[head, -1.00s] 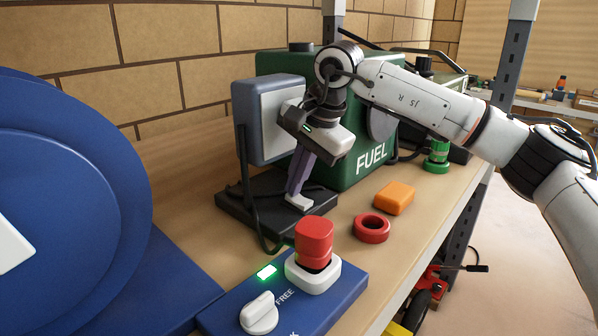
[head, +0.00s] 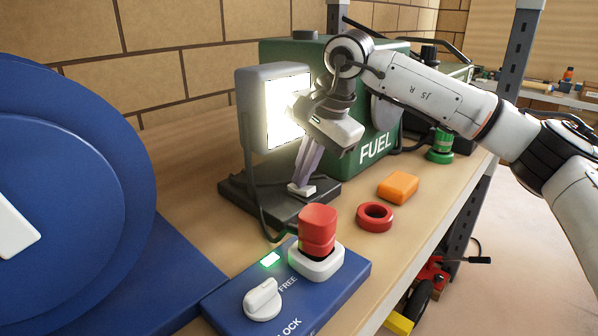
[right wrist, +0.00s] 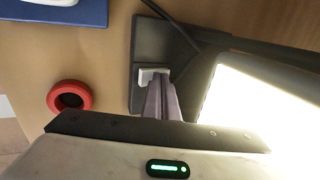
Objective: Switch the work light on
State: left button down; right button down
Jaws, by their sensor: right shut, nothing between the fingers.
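The work light (head: 243,100) stands on a black base (head: 238,190) on the bench; its panel (head: 280,118) is lit bright white. It also glows at the right of the right wrist view (right wrist: 255,105). A small white piece (head: 301,190), apparently the switch, sits on the base; the right wrist view also shows it (right wrist: 150,75). My right gripper (head: 302,182) is shut and empty, pointing down, its purple fingertips at this white piece. Whether they touch it is hard to tell. My left gripper is not in view.
A green fuel can (head: 345,160) stands behind my right arm. An orange block (head: 398,187), a red ring (head: 375,217) and a blue box (head: 335,285) with a red plug (head: 317,228) and white knob (head: 263,299) lie in front. A large blue disc (head: 100,150) fills the left.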

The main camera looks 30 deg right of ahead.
jog(key=shift+s, duration=0.1)
dwell(0.3)
jog(key=v, duration=1)
jog(key=shift+r, duration=0.2)
jog(key=shift+s, duration=0.1)
